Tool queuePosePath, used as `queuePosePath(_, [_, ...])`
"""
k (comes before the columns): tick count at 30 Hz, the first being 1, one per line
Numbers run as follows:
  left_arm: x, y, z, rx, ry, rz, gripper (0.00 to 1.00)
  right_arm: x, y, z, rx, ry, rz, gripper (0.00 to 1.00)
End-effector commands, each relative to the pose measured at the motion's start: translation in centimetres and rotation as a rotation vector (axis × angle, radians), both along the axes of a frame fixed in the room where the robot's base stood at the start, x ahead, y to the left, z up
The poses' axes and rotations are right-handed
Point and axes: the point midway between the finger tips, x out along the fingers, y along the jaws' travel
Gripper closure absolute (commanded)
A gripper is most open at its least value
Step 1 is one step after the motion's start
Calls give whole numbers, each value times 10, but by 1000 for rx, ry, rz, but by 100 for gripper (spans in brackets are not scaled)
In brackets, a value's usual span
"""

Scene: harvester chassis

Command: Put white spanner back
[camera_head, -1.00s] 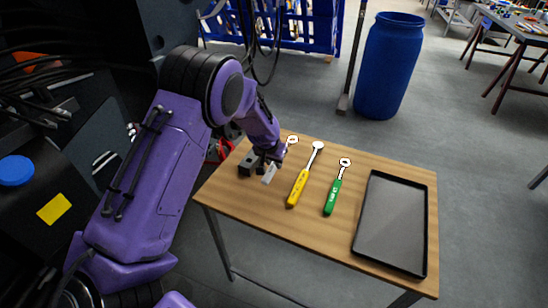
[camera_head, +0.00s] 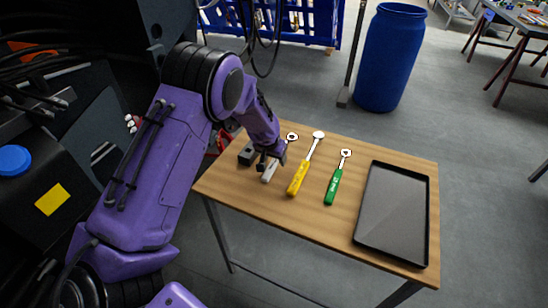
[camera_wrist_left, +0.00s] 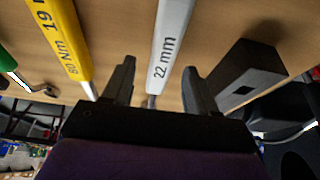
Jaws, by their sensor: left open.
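The white spanner (camera_head: 267,174) lies on the wooden table (camera_head: 300,222), partly hidden under my left gripper (camera_head: 268,161); its ring end shows beyond the wrist. In the left wrist view the white handle (camera_wrist_left: 172,42), marked 22 mm, runs between the two open fingers of my left gripper (camera_wrist_left: 159,85). I cannot tell whether the fingers touch it. The yellow spanner (camera_head: 299,177) lies to its right, and also shows in the left wrist view (camera_wrist_left: 67,38). The green spanner (camera_head: 333,187) lies further right. My right gripper is not in view.
A dark block (camera_head: 247,154) sits left of the gripper; in the left wrist view it (camera_wrist_left: 245,75) is close beside the right finger. An empty black tray (camera_head: 393,215) lies on the table's right side. A blue barrel (camera_head: 387,60) stands behind the table.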

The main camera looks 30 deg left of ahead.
Motion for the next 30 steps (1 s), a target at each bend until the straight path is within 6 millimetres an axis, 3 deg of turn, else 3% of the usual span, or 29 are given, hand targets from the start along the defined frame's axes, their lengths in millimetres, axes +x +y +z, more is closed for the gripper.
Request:
queuePosePath(5, [-5,-1,15,0,-3,0,42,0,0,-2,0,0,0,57])
queuePosePath(12, [-25,-4,69,1,-5,-1,42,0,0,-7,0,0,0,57])
queuePosePath(16, [-33,-5,89,1,-3,-1,42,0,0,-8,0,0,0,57])
queuePosePath(30, [-37,-6,98,0,0,0,42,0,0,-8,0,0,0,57])
